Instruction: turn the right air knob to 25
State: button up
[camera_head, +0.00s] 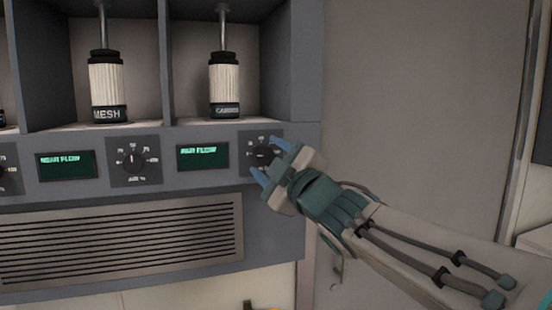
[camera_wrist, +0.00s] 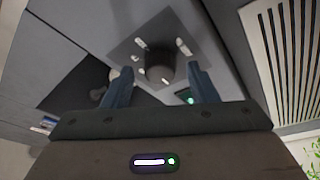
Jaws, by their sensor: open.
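The right air knob (camera_head: 263,155) is a dark round dial on a dark scale plate at the right end of the control panel. In the wrist view the knob (camera_wrist: 159,66) shows between and beyond the fingertips, with its plate tilted. My gripper (camera_head: 270,160) reaches in from the right, its blue fingers at the knob and partly hiding its scale. In the wrist view the two blue fingers of my gripper (camera_wrist: 160,83) are apart, one on each side of the knob. I cannot tell whether they touch it. The pointer setting is too small to read.
A green display (camera_head: 203,156) sits left of the right knob. A middle knob (camera_head: 134,160) and another display (camera_head: 66,166) are further left. Canisters (camera_head: 224,85) hang in the bays above. A slatted vent (camera_head: 120,240) is below. A plain wall (camera_head: 420,90) is at right.

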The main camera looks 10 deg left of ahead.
jog(key=c, duration=1)
jog(key=shift+f+m+b, duration=0.1)
jog(key=shift+m+b, duration=0.2)
jog(key=shift+b, duration=0.15)
jog(key=m+b, duration=0.1)
jog(key=m+t+b, duration=0.1)
jog(key=shift+s+a+f+b, duration=0.1)
jog(key=shift+f+b, duration=0.15)
jog(key=shift+b, duration=0.15)
jog(key=m+t+h+b, duration=0.1)
jog(key=m+b, duration=0.2)
jog(key=b, duration=0.1)
jog(key=shift+f, duration=0.15)
jog(key=m+b, duration=0.2)
jog(key=m+t+h+b, duration=0.1)
jog(key=m+b, duration=0.1)
jog(key=b, duration=0.1)
jog(key=shift+a+r+m+t+b, duration=0.1)
jog(key=shift+r+m+t+b, duration=0.1)
jog(key=shift+m+t+b, duration=0.1)
jog(key=shift+r+m+h+b, duration=0.15)
jog(key=shift+m+h+b, duration=0.35)
jog(key=shift+m+b, duration=0.3)
